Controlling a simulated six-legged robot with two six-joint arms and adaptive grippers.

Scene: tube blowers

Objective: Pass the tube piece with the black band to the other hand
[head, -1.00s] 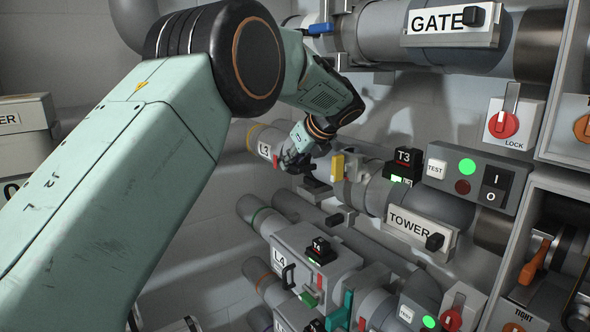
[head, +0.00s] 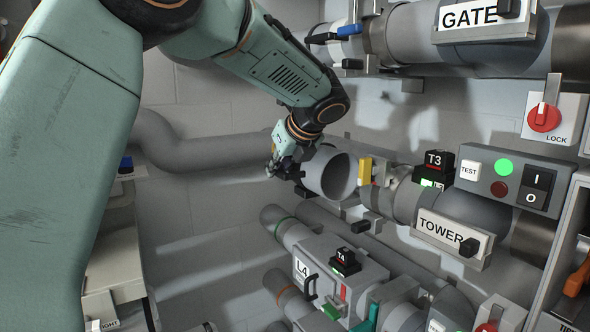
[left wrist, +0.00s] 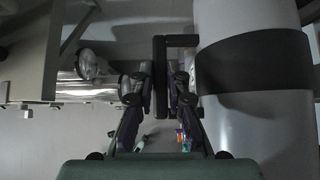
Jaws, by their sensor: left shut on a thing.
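The tube piece is a grey, hollow cylinder (head: 330,173) in the head view, its open end facing right toward the pipe. In the left wrist view the tube piece (left wrist: 240,122) fills the right side, with a wide black band (left wrist: 255,62) around it. A black bar handle (left wrist: 161,75) stands beside it. My left gripper (head: 285,168) is at the left of the tube piece. In the left wrist view its fingers (left wrist: 158,90) are shut on the handle. The band is not visible in the head view. My right gripper is not in view.
Right of the tube piece is the T3 pipe with a yellow lever (head: 365,171) and the TOWER plate (head: 455,233). The L4 box (head: 335,272) lies below, the GATE pipe (head: 420,35) above. A bent grey pipe (head: 190,155) runs behind at the left.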

